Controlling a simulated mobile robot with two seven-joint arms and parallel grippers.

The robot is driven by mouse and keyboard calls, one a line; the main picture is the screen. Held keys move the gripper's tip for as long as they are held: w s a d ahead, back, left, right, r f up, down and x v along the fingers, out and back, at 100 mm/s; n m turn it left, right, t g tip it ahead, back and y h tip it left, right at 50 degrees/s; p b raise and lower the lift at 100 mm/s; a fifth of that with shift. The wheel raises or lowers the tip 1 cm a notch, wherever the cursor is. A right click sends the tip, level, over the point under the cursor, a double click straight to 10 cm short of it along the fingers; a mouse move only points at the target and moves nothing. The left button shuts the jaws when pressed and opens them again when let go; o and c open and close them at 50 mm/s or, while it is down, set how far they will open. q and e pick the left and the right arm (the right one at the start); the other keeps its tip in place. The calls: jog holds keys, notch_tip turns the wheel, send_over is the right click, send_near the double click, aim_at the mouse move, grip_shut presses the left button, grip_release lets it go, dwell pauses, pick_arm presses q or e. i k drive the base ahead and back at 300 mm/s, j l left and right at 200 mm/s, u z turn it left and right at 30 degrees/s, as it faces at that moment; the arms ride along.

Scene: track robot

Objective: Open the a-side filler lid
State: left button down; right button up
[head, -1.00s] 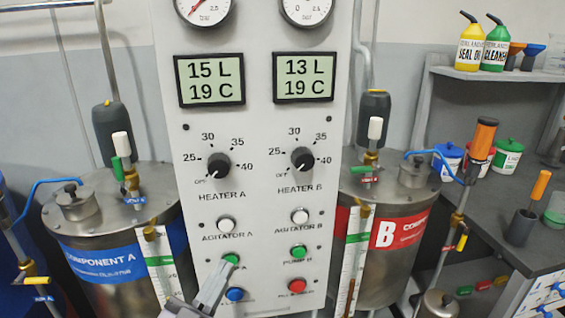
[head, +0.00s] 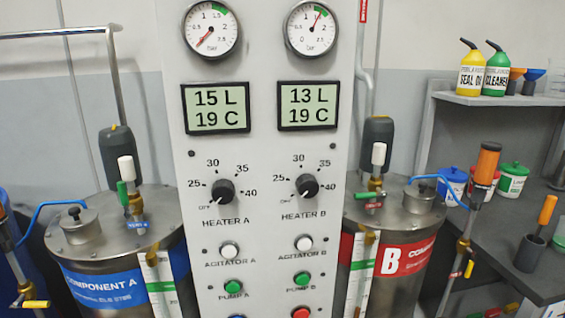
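The A-side tank (head: 110,262) is a steel drum with a blue COMPONENT A band at the left. On its top, at the front left, sits the filler lid (head: 76,219), a short steel cap with a dark knob handle. It looks closed. A green-handled valve with a white-topped fitting (head: 128,180) and a dark motor (head: 118,158) also stand on the tank top. Neither of my grippers shows in the head view.
The control panel (head: 262,200) stands in the middle with gauges, displays, knobs and buttons. The B tank (head: 405,258), with its own filler lid (head: 418,195), stands right of it. A blue hose (head: 40,212) and a grey pipe (head: 120,80) run near the A tank.

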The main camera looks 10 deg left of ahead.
aim_at(77, 218)
jog(key=u, duration=1.35)
